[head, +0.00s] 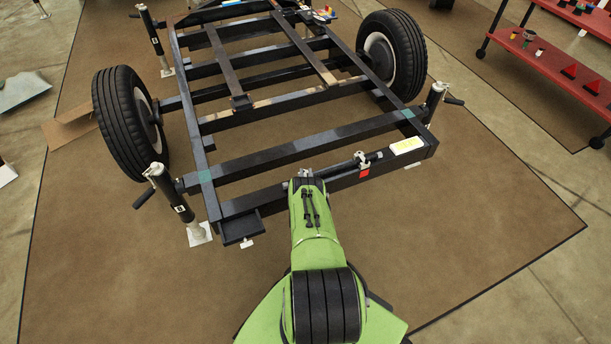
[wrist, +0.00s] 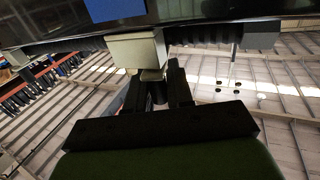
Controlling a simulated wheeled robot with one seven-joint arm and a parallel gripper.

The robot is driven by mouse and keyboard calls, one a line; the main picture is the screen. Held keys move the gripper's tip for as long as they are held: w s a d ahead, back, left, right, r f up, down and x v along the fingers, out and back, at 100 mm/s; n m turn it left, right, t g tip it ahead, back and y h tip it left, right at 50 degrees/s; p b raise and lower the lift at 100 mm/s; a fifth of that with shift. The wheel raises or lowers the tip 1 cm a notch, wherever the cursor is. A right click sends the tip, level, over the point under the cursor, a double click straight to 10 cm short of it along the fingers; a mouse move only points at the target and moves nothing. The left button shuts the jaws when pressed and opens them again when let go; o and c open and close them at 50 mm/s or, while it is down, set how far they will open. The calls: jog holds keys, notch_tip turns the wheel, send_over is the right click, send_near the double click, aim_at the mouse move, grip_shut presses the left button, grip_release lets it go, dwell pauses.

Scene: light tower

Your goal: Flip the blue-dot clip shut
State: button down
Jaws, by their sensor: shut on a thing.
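In the wrist view a pale beige clip (wrist: 137,50) sits against the underside of a dark beam, just under a blue patch (wrist: 115,8) on that beam. My gripper (wrist: 155,78) reaches up from below, and its two black fingers are shut on the narrow lower part of the clip. The grip itself is partly hidden between the fingers. In the head view my green arm reaches the front beam (head: 270,202) of the black trailer frame. My fingers and the blue patch are hidden there.
A dark grey block (wrist: 262,35) hangs under the beam to the right of the clip. Jack stands (head: 172,195) and wheels (head: 128,122) flank the frame.

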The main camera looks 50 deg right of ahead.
jog(key=shift+s+d+n+t+y, duration=0.15)
jog(key=shift+d+n+t+y, duration=0.05)
jog(key=shift+n+t+y, duration=0.5)
jog(key=shift+s+d+n+t+y, duration=0.1)
jog(key=shift+d+n+t+y, duration=0.05)
jog(key=shift+n+t+y, duration=0.55)
jog(key=c, duration=1.1)
grip_release()
